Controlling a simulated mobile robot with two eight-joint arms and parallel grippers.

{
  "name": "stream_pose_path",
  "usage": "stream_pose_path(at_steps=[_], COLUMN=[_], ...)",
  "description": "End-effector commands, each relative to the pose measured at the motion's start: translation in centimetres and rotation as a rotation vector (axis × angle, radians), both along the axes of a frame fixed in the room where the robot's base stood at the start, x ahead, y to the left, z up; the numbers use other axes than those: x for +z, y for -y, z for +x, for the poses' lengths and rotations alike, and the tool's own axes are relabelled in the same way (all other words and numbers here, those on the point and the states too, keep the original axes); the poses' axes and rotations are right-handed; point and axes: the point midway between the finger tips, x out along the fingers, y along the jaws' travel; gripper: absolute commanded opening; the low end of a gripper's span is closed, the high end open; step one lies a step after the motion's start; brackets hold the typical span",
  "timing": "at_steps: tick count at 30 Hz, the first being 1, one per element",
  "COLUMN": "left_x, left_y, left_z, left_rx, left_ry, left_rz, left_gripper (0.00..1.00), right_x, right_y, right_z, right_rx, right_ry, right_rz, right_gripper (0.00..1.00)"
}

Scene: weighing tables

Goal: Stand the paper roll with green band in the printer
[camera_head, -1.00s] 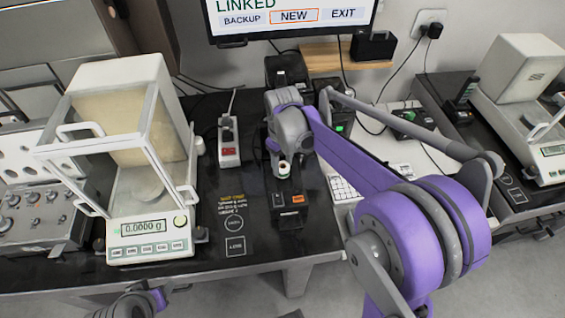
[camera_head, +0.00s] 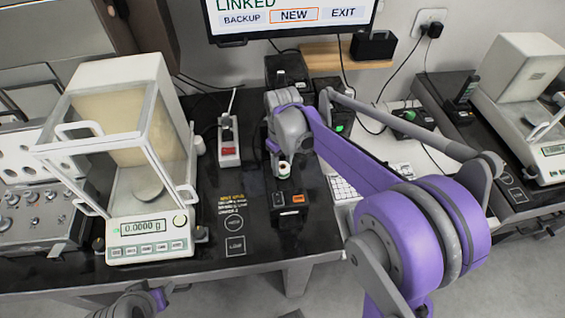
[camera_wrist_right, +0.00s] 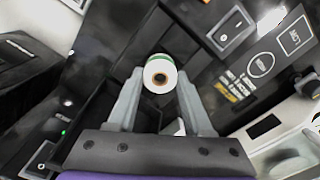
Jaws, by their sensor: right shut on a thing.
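The paper roll with green band (camera_head: 283,170) is white with a dark core hole and stands roughly upright in my right gripper (camera_head: 284,158). In the right wrist view the roll (camera_wrist_right: 160,74) is between the two grey fingers (camera_wrist_right: 160,100), with its green band showing at the far edge. The black printer (camera_head: 291,199), with an orange button on its front, is under and around the roll. I cannot tell whether the roll touches the printer floor. My left gripper (camera_head: 142,303) shows only in part at the bottom left, its fingers unclear.
A glass-walled balance (camera_head: 150,232) reading 0.0000 g stands to the left. A power strip (camera_head: 228,148) lies left of the printer. A white keyboard (camera_head: 342,188) is right of it, partly behind my right arm. The black table's front strip is mostly clear.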

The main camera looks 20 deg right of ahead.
Motion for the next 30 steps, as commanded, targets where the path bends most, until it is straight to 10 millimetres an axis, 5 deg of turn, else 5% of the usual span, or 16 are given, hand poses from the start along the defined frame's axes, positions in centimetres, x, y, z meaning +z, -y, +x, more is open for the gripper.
stream_pose_path(at_steps=[19,20,25,30], left_x=[-0.76,-0.74,-0.7,-0.7], left_y=[0.0,0.0,0.0,0.0], left_z=[-0.16,-0.16,-0.16,-0.16], left_rx=[0.0,0.0,0.0,0.0], left_ry=[-0.003,-0.003,-0.003,-0.003], left_rz=[0.0,0.0,0.0,0.0], left_gripper=[0.5,0.5,0.5,0.5], right_x=[-1.03,-1.01,-0.96,-0.96], right_y=[0.0,0.0,0.0,0.0], right_z=[0.0,0.01,0.01,0.01], right_rx=[0.0,0.0,0.0,0.0], right_ry=[0.0,0.0,0.0,0.0], right_rz=[0.0,0.0,0.0,0.0], right_gripper=[0.0,0.54,0.85,0.85])
